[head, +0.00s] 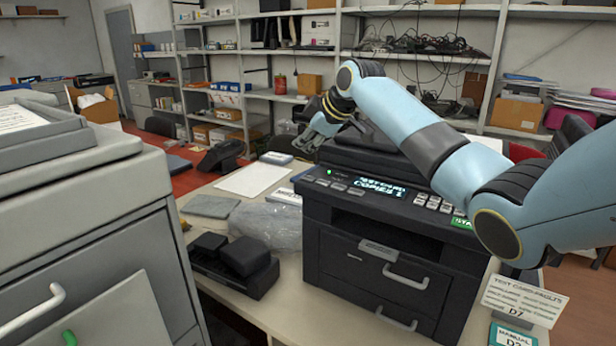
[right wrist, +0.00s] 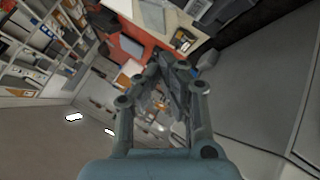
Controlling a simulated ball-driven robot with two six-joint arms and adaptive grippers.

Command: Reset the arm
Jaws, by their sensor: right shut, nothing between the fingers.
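My right arm comes in from the right in the head view and bends over the black printer (head: 385,235). My right gripper (head: 308,143) is above and behind the printer's left end, with nothing held. In the right wrist view my right gripper (right wrist: 170,65) has its fingers together and empty. The printer has a lit display and a green light on its panel, and its drawers look closed. A black toner cartridge (head: 240,262) lies on the table left of the printer. My left gripper does not show.
A large grey machine (head: 90,220) stands at the left. A test card (head: 525,298) stands in front at the right. Shelves line the back wall.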

